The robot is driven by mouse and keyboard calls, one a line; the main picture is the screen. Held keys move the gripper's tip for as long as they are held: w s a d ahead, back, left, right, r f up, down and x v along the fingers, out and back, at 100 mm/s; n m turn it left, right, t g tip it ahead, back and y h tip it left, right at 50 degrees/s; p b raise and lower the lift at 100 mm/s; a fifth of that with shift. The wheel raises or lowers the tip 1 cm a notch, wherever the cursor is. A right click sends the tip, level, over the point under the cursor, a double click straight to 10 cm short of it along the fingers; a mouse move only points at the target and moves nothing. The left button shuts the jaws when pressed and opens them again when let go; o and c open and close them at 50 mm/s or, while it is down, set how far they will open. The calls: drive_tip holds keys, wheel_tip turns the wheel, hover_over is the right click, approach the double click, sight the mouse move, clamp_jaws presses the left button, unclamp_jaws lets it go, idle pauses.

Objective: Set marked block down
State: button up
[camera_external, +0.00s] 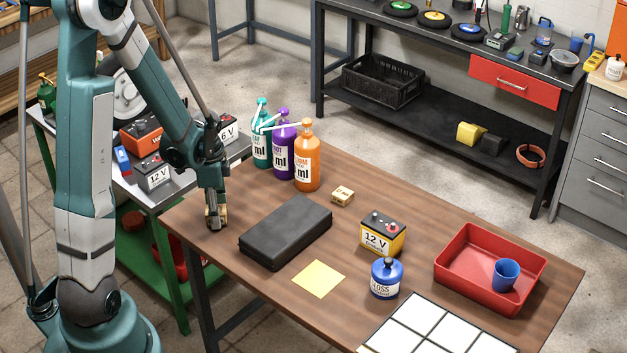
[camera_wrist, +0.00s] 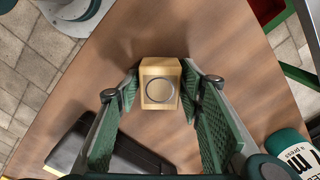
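A small light-wood block (camera_wrist: 160,84) with a dark ring marked on its face sits between my fingertips in the wrist view. My gripper (camera_wrist: 160,82) has its green-padded fingers close against both sides of the block. In the external view my gripper (camera_external: 214,218) points down at the left corner of the brown table, with the block (camera_external: 213,211) partly hidden between the fingers. It is low over the tabletop; I cannot tell whether the block touches it. Another small wooden block (camera_external: 342,195) with dark marks lies near the table's middle.
On the table (camera_external: 235,262) are a black case (camera_external: 286,232), a yellow sheet (camera_external: 319,279), a 12 V battery (camera_external: 382,236), a blue bottle (camera_external: 385,279), a red tray (camera_external: 455,258) with a blue cup (camera_external: 504,276), and white tiles (camera_external: 421,313). Three bottles (camera_external: 282,152) stand at the back edge.

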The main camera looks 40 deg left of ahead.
drive_tip(key=shift+o, duration=0.5)
drive_tip(key=shift+r, duration=0.15)
wheel_tip(320, 180, up, 12)
drive_tip(key=p, duration=0.2)
idle(0.5)
drive_tip(key=shift+r, duration=0.1)
idle(0.8)
drive_tip(key=s+d+r+n+t, duration=0.3)
drive_tip(key=s+d+r+n, duration=0.1)
drive_tip(key=d+r, duration=0.5)
drive_tip(key=s+d+r+n+t, duration=0.4)
drive_tip(key=s+d+r, duration=0.3)
drive_tip(key=d+r, duration=0.2)
drive_tip(key=shift+d+r+n, duration=0.4)
drive_tip(key=shift+d+n, duration=0.1)
drive_tip(key=shift+d, duration=0.5)
drive_tip(key=shift+s, duration=0.1)
